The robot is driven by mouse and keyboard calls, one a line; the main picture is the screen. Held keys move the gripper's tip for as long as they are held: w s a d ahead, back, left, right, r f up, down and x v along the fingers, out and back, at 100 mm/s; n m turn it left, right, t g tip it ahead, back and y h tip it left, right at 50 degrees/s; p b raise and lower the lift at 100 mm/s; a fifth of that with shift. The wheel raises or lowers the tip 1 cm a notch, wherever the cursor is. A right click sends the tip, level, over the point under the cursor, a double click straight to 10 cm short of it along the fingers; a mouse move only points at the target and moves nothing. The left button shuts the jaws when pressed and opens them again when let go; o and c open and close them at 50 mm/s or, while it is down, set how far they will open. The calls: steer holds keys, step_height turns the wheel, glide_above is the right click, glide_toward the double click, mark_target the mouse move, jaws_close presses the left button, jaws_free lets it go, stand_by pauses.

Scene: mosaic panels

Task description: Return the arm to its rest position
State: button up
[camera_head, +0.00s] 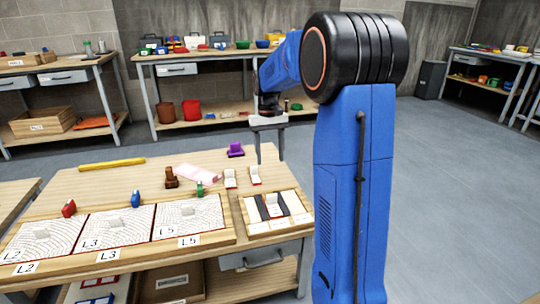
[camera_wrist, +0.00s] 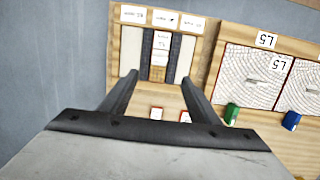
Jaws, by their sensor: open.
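My gripper (camera_head: 270,158) hangs from my blue arm above the right part of the wooden workbench (camera_head: 130,176). Its two fingers point down, are apart and hold nothing. In the wrist view my gripper (camera_wrist: 160,78) also shows open, with the bench below. The tray with white and dark strips (camera_head: 277,207) lies near the bench's front right edge; it also shows in the wrist view (camera_wrist: 213,42). Two small white pieces with red edges (camera_head: 230,179) (camera_head: 256,176) stand behind the tray, below my gripper.
Wood-grain panels labelled L2 (camera_head: 42,244), L3 (camera_head: 117,228) and L5 (camera_head: 190,218) lie along the bench front. Red (camera_head: 69,209), blue (camera_head: 135,199) and green (camera_head: 200,189) blocks stand behind them. A yellow bar (camera_head: 112,164), brown stamp-like object (camera_head: 171,178) and purple object (camera_head: 236,150) lie farther back.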

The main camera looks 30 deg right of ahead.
stand_by(0.3)
steer(key=s+a+r+n+t, duration=0.1)
steer(key=s+a+r+t, duration=0.15)
steer(key=s+a, duration=0.4)
steer(key=s+a+r+n+t, duration=0.1)
steer(key=s+a+r, duration=0.25)
steer(key=s, duration=0.55)
steer(key=s+a+f+t, duration=0.1)
steer(key=s+a+f, duration=0.2)
steer(key=s, duration=0.5)
steer(key=s+a+f+n+t, duration=0.1)
steer(key=s+a+f+t, duration=0.1)
steer(key=s, duration=0.7)
steer(key=shift+a+f, duration=0.65)
steer(key=shift+a, duration=0.1)
steer(key=shift+s, duration=0.1)
